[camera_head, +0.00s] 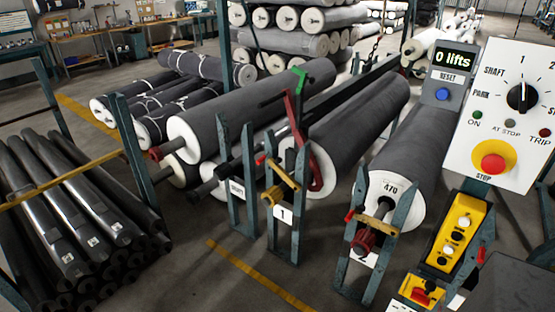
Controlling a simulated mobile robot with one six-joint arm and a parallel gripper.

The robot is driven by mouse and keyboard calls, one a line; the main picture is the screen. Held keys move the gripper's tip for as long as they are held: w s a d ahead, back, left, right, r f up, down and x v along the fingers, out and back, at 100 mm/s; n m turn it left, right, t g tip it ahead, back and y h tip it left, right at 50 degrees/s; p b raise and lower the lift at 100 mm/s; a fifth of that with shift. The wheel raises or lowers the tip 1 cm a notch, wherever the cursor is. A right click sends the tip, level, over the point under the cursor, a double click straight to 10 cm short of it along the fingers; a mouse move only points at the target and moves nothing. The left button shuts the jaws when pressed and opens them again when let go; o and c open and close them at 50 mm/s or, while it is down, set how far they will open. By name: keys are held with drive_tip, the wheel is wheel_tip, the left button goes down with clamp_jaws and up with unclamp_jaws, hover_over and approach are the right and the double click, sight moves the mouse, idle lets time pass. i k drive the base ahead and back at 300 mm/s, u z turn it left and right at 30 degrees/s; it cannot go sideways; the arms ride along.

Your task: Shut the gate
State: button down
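Stand 1 (299,225) is a pair of grey-blue posts with a short yellow bar (284,174) at its top, set at a slant. A red lever (315,160) with a green piece (299,79) above it rises beside this stand. Stand 2 (345,270) has a yellow bar (374,223) lying across its posts, with a red collar (364,241) just below. Which of these parts is the gate, and whether it is open, I cannot tell for certain. I cannot make out my gripper in this view.
A control panel (510,130) with a dial and red stop button fills the right. A yellow button box (455,235) hangs below it. Large grey rolls (357,125) lie behind the stands. Dark tubes (60,215) fill a left rack. The floor (195,235) is clear at front centre.

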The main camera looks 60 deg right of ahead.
sight(273, 164)
drive_tip(key=u, duration=0.2)
drive_tip(key=k, duration=0.5)
drive_tip(key=z, duration=0.75)
drive_tip(key=i, duration=1.15)
drive_tip(key=u, duration=0.8)
